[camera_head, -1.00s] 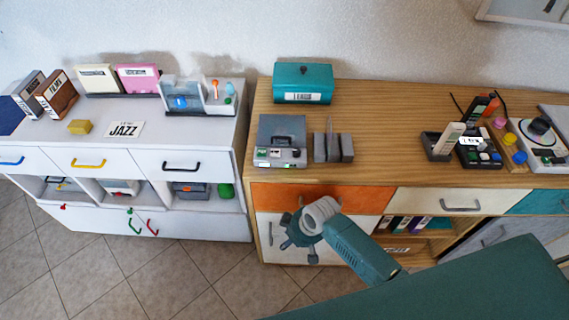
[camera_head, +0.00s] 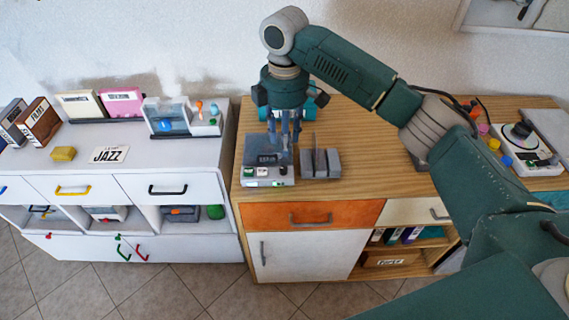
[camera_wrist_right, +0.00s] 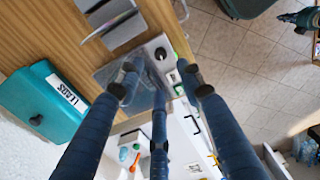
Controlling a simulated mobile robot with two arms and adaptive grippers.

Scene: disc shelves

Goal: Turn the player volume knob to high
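The player is a grey box (camera_head: 250,172) with a clear lid, near the left end of the wooden cabinet top. Its black round knob (camera_head: 283,170) is on the front right; it also shows in the right wrist view (camera_wrist_right: 160,53). I cannot read its setting. My right gripper (camera_head: 285,142) points down above the player's back right part. Its fingers are spread and hold nothing; in the wrist view the fingertips (camera_wrist_right: 159,76) surround part of the player, with the knob just beyond. No contact is visible. A small teal hand, seemingly my left gripper (camera_wrist_right: 298,18), shows at the wrist view's edge.
Grey upright dividers (camera_head: 320,164) stand just right of the player. A teal box (camera_wrist_right: 38,100) labelled LEADS sits behind it, mostly hidden by my arm in the head view. A white cabinet (camera_head: 88,160) stands to the left. A turntable (camera_head: 520,150) is far right.

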